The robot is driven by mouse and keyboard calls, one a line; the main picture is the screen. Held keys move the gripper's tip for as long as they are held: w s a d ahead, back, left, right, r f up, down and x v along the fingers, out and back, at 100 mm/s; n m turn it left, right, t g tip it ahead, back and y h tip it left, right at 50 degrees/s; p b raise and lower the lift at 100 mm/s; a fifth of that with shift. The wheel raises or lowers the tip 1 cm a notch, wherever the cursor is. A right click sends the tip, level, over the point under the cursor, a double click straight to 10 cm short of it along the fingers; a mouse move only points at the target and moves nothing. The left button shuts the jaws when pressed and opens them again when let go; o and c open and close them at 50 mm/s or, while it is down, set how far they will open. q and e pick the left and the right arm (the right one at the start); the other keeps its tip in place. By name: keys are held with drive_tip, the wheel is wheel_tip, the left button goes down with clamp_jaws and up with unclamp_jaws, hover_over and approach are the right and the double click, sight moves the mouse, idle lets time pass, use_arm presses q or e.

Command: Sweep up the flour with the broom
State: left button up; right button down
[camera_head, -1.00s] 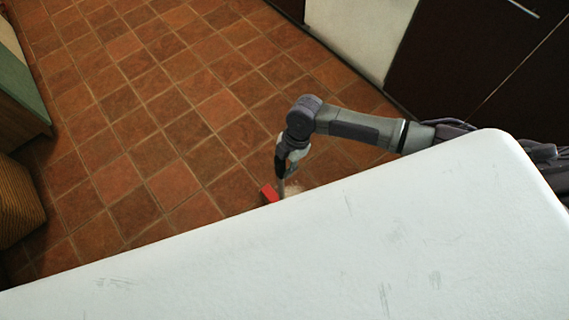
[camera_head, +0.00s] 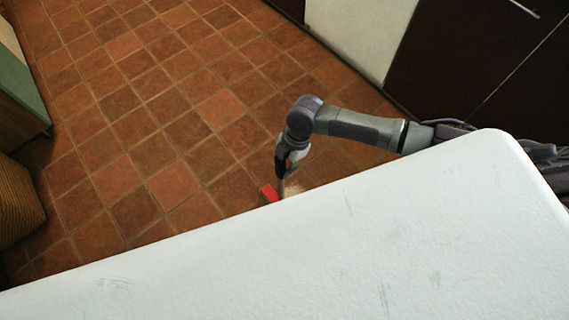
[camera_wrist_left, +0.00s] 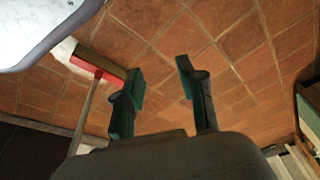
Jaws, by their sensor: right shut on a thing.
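My right gripper (camera_head: 282,168) is shut on the broom's handle, above the head. A pale patch of flour (camera_head: 294,188) lies on the tiles just right of the broom head, partly hidden. In the left wrist view, the red head (camera_wrist_left: 97,64) lies against the flour (camera_wrist_left: 64,50). My left gripper (camera_wrist_left: 160,85) is open and empty, to the right of the broom in that view.
Brown floor tiles (camera_head: 150,110) are clear to the left of the broom. Dark cabinets (camera_head: 470,60) stand at the upper right beside a pale wall panel (camera_head: 358,35). A wooden piece (camera_head: 18,205) and a green-topped one (camera_head: 20,90) stand at the left edge.

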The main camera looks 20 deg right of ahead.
use_arm(q)
drive_tip(key=shift+w+r, duration=0.15)
drive_tip(key=shift+r, duration=0.3)
drive_tip(key=shift+r, duration=0.2)
